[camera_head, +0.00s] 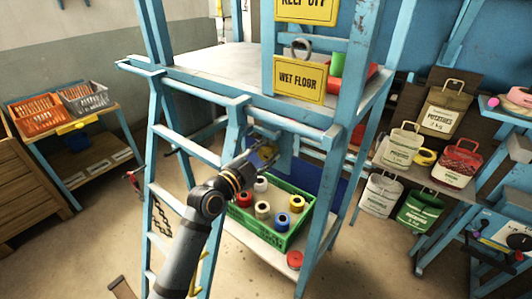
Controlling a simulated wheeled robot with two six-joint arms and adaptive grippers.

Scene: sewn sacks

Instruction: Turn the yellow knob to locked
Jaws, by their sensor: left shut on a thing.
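The yellow knob (268,151) sits on a blue panel under the upper deck of the blue rack, mostly covered by my gripper. My left arm reaches up from the bottom. My left gripper (264,154) is shut on the yellow knob. The knob's markings and its turn position are too small and hidden to read. My right gripper is not in view.
A blue ladder (184,138) leans close to my left arm. A green crate (291,231) with several coloured rolls stands on the lower shelf below the gripper. A yellow wet floor sign (299,82) hangs above. Sacks (446,110) stand on a shelf at right.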

